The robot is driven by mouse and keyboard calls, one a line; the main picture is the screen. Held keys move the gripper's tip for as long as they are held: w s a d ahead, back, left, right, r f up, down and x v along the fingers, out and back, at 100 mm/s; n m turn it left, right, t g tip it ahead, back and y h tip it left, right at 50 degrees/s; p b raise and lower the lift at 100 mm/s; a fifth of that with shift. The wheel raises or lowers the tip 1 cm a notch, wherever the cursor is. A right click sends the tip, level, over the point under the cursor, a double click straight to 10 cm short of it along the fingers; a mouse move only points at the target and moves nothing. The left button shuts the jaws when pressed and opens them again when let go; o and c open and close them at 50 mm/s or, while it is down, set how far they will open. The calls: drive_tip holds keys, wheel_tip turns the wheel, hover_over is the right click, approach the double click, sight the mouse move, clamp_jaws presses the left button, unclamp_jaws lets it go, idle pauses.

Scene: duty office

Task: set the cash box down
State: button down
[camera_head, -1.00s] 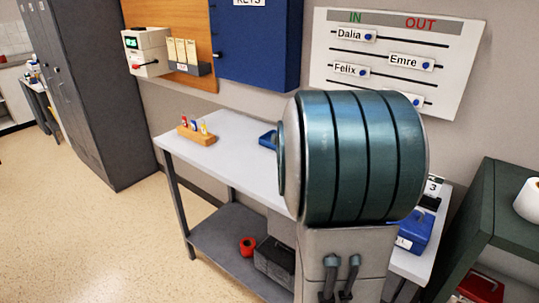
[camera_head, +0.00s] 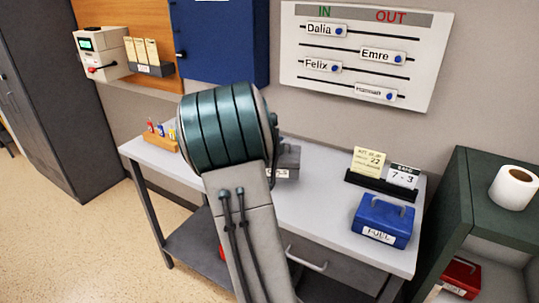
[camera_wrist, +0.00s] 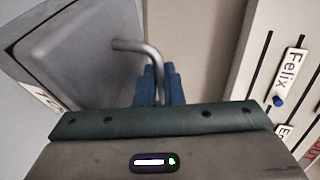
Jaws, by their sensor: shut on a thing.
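A grey cash box (camera_head: 288,162) shows behind my arm in the head view, with a partly hidden white label on its front. In the wrist view the same grey box (camera_wrist: 82,48) lies at the upper left, with its bent metal handle reaching right. My gripper (camera_wrist: 160,82) has blue fingers closed on this handle. The fingers are hidden in the head view. The box appears over the middle of the white-topped table (camera_head: 325,222); I cannot tell whether its base touches the top.
A blue box labelled FUEL (camera_head: 384,222) stands on the table's right part, in front of a black card holder (camera_head: 381,187). A wooden block with small coloured items (camera_head: 162,141) is at the left end. A green shelf unit (camera_head: 468,205) stands to the right. Front-middle tabletop looks clear.

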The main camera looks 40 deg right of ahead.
drive_tip(key=shift+w+a+f, duration=0.55)
drive_tip(key=shift+w+a, duration=0.15)
drive_tip(key=shift+a, duration=0.1)
drive_tip(key=shift+f, duration=1.95)
drive_tip(key=shift+f, duration=0.2)
drive_tip(key=c, duration=1.6)
unclamp_jaws()
drive_tip(key=shift+o, duration=0.2)
